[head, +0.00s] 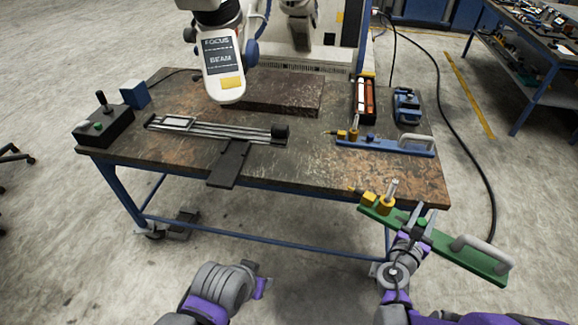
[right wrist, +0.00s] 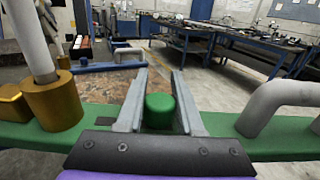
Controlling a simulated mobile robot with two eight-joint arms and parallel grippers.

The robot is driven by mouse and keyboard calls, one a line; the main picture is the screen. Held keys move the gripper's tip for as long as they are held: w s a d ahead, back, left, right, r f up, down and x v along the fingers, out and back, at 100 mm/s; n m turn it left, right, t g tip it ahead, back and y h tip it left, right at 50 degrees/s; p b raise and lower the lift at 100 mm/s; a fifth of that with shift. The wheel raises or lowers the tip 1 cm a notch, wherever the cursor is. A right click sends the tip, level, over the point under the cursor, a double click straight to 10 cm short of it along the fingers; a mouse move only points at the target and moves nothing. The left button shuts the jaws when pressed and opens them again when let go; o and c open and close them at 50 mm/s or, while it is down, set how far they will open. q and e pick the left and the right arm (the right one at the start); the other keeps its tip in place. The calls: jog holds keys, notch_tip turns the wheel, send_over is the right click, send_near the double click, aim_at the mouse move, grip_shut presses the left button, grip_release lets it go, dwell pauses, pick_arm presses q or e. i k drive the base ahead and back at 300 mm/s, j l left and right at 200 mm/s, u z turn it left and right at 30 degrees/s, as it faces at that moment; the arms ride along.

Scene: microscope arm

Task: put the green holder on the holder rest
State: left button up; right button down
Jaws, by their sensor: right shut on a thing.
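The green holder (head: 465,258) is a long green bar with a grey handle at its right end and brass-coloured fittings at its left end. My right gripper (head: 419,224) is shut on it near its middle, in front of the table's right corner. In the right wrist view, a green knob (right wrist: 160,111) of the holder stands between the two fingers. The bar is clear of the table. I cannot tell for sure which thing is the holder rest; a dark rail fixture with a flat plate (head: 229,164) lies on the table. My left gripper (head: 258,281) is low in front, its fingers unclear.
The worn table (head: 330,170) carries a similar blue holder (head: 385,146), a black tray with orange and white items (head: 364,98), a blue device (head: 407,106) and a control box (head: 103,124). A microscope head (head: 224,66) overhangs the table. Its front right top is bare.

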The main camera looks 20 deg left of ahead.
aim_at(225, 172)
jog(key=j+z, duration=0.1)
jog(key=j, duration=0.4)
jog(key=k+j+z, duration=0.1)
jog(key=j, duration=0.4)
jog(key=j+z, duration=0.15)
jog(key=j, duration=0.35)
jog(key=k+j+z, duration=0.1)
jog(key=j, duration=0.35)
jog(key=k+j, duration=0.1)
jog(key=j, duration=0.3)
jog(key=k+j, duration=0.1)
jog(key=j, duration=0.3)
jog(key=k+j, duration=0.1)
jog(key=j, duration=0.65)
jog(key=k+j, duration=0.15)
jog(key=j, duration=0.25)
jog(key=i+j, duration=0.3)
jog(key=j, duration=0.15)
jog(key=i, duration=0.6)
